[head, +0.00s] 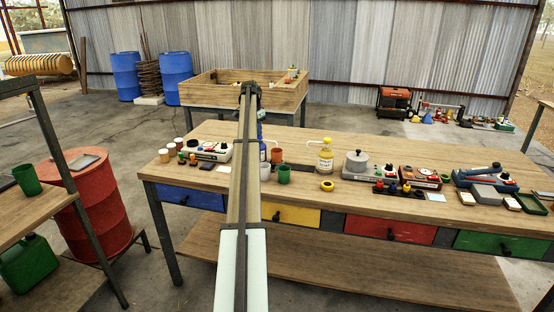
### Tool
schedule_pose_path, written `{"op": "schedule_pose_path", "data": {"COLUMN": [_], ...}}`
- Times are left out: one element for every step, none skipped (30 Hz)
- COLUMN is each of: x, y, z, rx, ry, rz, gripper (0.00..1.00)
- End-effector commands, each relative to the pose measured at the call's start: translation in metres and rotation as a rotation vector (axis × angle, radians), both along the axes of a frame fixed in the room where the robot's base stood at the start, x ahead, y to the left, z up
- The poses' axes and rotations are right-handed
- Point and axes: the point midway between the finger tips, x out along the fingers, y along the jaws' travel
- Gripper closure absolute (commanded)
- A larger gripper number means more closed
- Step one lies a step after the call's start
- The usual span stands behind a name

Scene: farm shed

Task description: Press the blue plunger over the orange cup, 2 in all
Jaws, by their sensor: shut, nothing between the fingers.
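The orange cup (277,155) stands on the workbench just right of my arm. A blue bottle (263,150) stands to its left, mostly hidden behind my arm, with a pale spout reaching right over the cup. A bit of blue, probably its plunger (260,131), shows above it at the arm's edge. My gripper (261,116) is small and partly hidden by my arm, low above the blue plunger. It is shut and empty. I cannot tell whether it touches the plunger.
A green cup (284,174), a grey cup (265,171) and a yellow ring (327,185) are in front. Devices with knobs line the workbench (312,197) on both sides.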

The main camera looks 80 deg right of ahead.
Motion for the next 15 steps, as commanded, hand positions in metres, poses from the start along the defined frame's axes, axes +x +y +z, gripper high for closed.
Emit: {"op": "schedule_pose_path", "data": {"x": [0.000,0.000,0.000,0.000,0.000,0.000,0.000,0.000,0.000,0.000,0.000,0.000,0.000,0.000,0.000], "y": [0.000,0.000,0.000,0.000,0.000,0.000,0.000,0.000,0.000,0.000,0.000,0.000,0.000,0.000,0.000], "z": [0.001,0.003,0.005,0.006,0.008,0.010,0.011,0.013,0.014,0.016,0.017,0.019,0.021,0.022,0.024], "rx": [0.001,0.001,0.001,0.001,0.001,0.001,0.001,0.001,0.001,0.001,0.001,0.001,0.001,0.001,0.001], "ry": [0.000,0.000,0.000,0.000,0.000,0.000,0.000,0.000,0.000,0.000,0.001,0.001,0.001,0.001,0.001], "rz": [0.000,0.000,0.000,0.000,0.000,0.000,0.000,0.000,0.000,0.000,0.001,0.001,0.001,0.001,0.001], "gripper": [1.00,1.00,1.00,1.00,1.00,1.00,1.00,1.00,1.00,1.00,1.00,1.00,1.00,1.00,1.00]}}
